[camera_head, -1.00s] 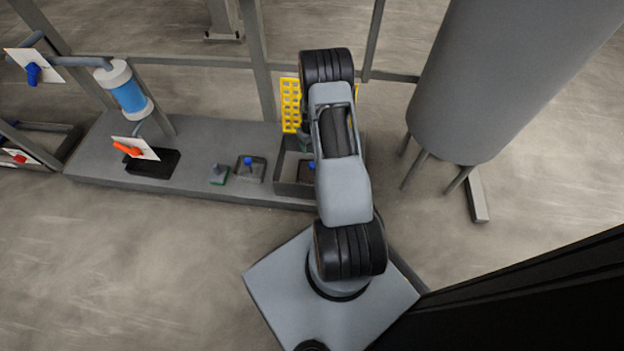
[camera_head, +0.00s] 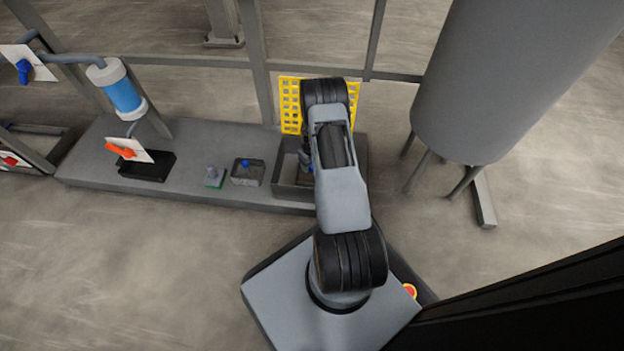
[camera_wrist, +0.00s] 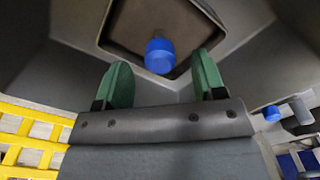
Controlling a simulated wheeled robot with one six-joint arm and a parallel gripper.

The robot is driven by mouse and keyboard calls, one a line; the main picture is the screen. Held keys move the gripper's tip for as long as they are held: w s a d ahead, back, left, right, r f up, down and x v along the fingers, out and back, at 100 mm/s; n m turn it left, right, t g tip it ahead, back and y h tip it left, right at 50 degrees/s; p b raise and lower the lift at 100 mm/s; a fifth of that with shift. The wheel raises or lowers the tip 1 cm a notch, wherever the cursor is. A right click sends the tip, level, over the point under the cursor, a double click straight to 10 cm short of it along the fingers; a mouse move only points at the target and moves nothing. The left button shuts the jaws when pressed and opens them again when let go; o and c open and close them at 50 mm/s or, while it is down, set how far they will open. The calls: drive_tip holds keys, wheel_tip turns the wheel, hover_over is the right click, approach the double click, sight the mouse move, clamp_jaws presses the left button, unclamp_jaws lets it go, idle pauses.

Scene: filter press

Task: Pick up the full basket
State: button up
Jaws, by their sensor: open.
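A basket with a brown filling (camera_wrist: 128,28) and a blue knob (camera_wrist: 158,55) sits inside a grey open bin in the wrist view. In the head view only part of this basket (camera_head: 303,180) shows, beside my arm. My gripper (camera_wrist: 162,68) has two green fingers spread apart, one on each side of the blue knob, and nothing is clamped between them. I cannot tell whether a finger touches the knob. In the head view my arm hides most of the gripper.
The grey bin (camera_head: 290,193) has raised walls close around my gripper. Left of it on the bench (camera_head: 95,165) stand a second basket (camera_head: 248,180) with a blue knob, a small grey block (camera_head: 214,176) and a black tray (camera_head: 147,166). A yellow grid (camera_head: 289,100) stands behind.

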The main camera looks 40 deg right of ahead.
wheel_tip(320, 180, down, 3)
drive_tip(key=shift+r+b, duration=0.15)
drive_tip(key=shift+b, duration=0.2)
drive_tip(key=shift+r, duration=0.1)
clamp_jaws()
idle(0.5)
